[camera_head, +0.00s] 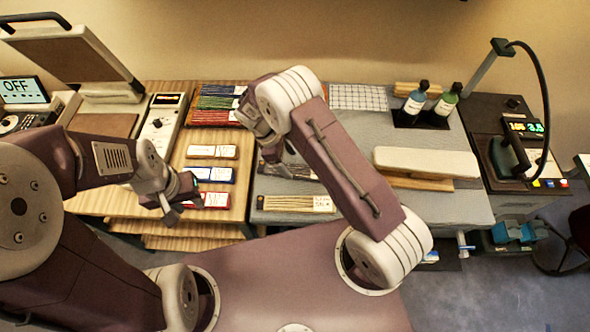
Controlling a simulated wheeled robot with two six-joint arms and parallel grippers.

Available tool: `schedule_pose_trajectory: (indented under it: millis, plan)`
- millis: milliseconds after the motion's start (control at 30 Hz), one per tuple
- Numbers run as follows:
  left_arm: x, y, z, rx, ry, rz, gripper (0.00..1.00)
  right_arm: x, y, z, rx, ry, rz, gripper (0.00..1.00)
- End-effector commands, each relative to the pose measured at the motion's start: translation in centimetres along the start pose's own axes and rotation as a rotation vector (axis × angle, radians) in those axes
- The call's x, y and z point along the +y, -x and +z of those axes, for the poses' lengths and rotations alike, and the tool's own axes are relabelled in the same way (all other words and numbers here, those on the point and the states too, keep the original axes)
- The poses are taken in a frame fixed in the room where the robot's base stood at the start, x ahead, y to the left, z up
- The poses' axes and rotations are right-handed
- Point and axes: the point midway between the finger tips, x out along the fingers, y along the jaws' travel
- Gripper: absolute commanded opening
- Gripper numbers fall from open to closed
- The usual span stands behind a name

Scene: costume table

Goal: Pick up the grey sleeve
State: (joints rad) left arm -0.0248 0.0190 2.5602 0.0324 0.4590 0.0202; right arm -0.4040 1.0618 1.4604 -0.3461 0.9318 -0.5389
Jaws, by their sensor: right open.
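A dark grey, flat, long piece (296,172) lies on the grey-topped table, partly hidden behind my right arm. It looks like the grey sleeve, but I cannot read its label. My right gripper (270,152) is open, pointing down just above and at the left end of this piece. Whether it touches the piece I cannot tell. My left gripper (182,206) is over the wooden table, beside the left end of the red sleeve (214,199). Its fingers look apart with nothing between them.
A blue sleeve (216,174) and a brown one (212,152) lie behind the red one. A bundle of pale sticks (292,203) lies in front of the grey piece. A padded white board (425,161) and two bottles (415,101) (446,103) stand to the right.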

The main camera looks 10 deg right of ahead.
Motion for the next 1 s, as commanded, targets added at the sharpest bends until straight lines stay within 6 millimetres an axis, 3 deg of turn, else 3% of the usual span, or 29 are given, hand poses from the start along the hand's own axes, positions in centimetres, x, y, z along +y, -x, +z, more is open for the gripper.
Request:
schedule_pose_trajectory:
  millis: [67,200,467,700,1000]
  plan:
    - [0.0,1.5,-0.2,0.000,0.000,0.000,0.36,-0.5,-1.1,0.5,-0.006,0.000,-0.007,0.75]
    - [0.0,1.8,-0.2,0.001,0.000,0.000,0.36,-0.5,-3.4,0.3,-0.003,-0.001,-0.004,0.75]
    - [0.0,1.6,-0.2,0.000,0.000,0.000,0.36,-0.4,-3.9,0.2,0.000,-0.002,-0.001,0.75]
    - [0.0,1.6,-0.2,0.000,0.000,0.000,0.36,-0.4,-3.9,0.2,0.000,-0.002,-0.002,0.09]
    - [0.0,1.5,-0.2,0.000,0.000,0.000,0.36,-0.4,-3.6,0.3,0.001,-0.002,-0.001,0.07]
